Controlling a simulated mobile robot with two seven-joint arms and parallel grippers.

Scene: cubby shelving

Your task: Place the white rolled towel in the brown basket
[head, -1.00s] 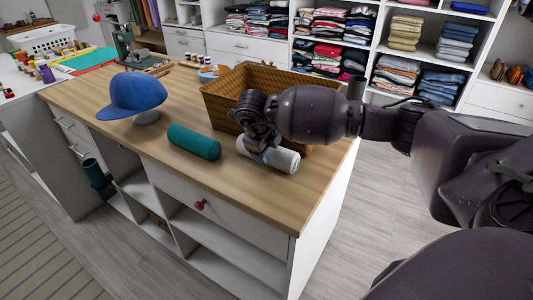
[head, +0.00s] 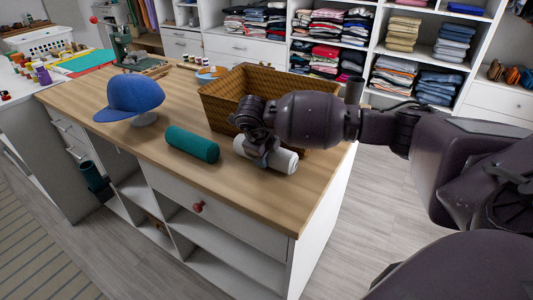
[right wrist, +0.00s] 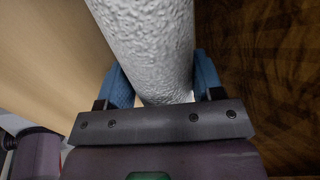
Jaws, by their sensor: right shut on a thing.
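The white rolled towel (head: 282,160) lies at the front right of the wooden counter, just in front of the brown basket (head: 222,106). My right gripper (head: 262,155) is over the towel and shut on it. In the right wrist view the towel (right wrist: 150,45) runs between the two blue fingers of the gripper (right wrist: 163,88), one on each side. The brown basket's wall (right wrist: 260,60) fills the right of that view. The basket stands upright, and my right arm hides part of its right side. My left gripper is not in view.
A teal rolled towel (head: 192,144) lies left of the white one. A blue cap (head: 130,97) on a stand is farther left. The wooden counter (head: 240,195) is clear in front, with its right edge close to the white towel.

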